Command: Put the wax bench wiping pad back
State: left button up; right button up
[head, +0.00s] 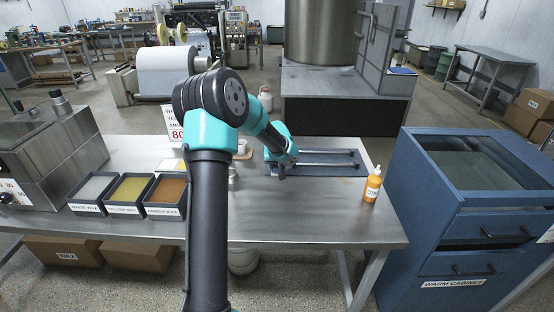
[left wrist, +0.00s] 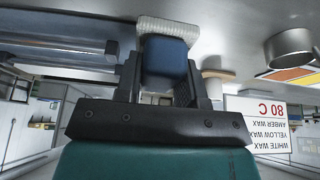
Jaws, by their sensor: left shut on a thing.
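My left gripper (head: 290,161) is low over the far middle of the steel bench, beside the left end of a dark tray with metal rods (head: 340,180). In the left wrist view the gripper (left wrist: 163,80) is shut on the wiping pad's blue block (left wrist: 166,57). The pad's white fibrous face (left wrist: 180,27) is turned toward the grey bench top. I cannot tell whether it touches the bench. The pad is hidden in the head view behind my gripper and arm. My right gripper is not in view.
White, yellow and amber wax trays (head: 124,193) stand at the left of the bench. An orange bottle (head: 372,185) stands near the right edge. A wax temperature sign (left wrist: 262,124) and a metal pot (left wrist: 290,46) are near the gripper. The bench's front right (head: 310,220) is clear.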

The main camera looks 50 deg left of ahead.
pick_arm(q)
jog(key=w+a, duration=0.3)
jog(key=w+a+f, duration=0.1)
jog(key=w+a, duration=0.2)
jog(key=a, duration=0.1)
jog(key=w+a, duration=0.4)
jog(key=shift+w+a+f, duration=0.1)
jog(key=shift+a+f, duration=0.1)
jog(key=shift+w+a, duration=0.15)
jog(key=shift+f, duration=1.8)
jog(key=shift+f, duration=0.1)
jog(key=o, duration=0.8)
jog(key=v, duration=1.2)
jog(key=shift+a, duration=0.1)
